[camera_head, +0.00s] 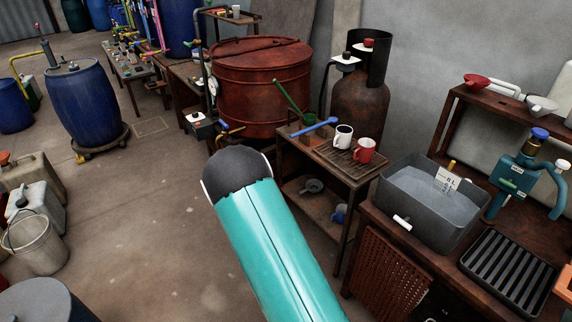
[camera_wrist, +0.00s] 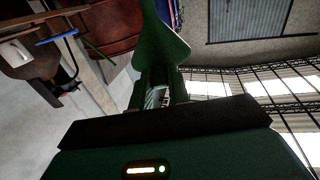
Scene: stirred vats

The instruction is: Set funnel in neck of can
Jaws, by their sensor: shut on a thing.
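In the wrist view, my gripper (camera_wrist: 159,88) is shut on a dark green flared funnel (camera_wrist: 160,42), whose wide part extends beyond the fingers. Its far end is cut off by the top of the picture. In the head view only my arm shows, and it hides my gripper and the held funnel. A beige can (camera_head: 32,176) and a paler can (camera_head: 38,212) stand on the floor at the left edge, apart from my arm. Their necks are small and partly unclear. I cannot tell which can is the task's.
A grey bucket (camera_head: 38,254) stands in front of the cans. A blue barrel (camera_head: 84,102) stands behind. At right, a side table (camera_head: 318,160) holds mugs, and a bench holds a grey basin (camera_head: 405,205). A red funnel (camera_head: 476,80) lies on the shelf. Open floor lies left of my arm.

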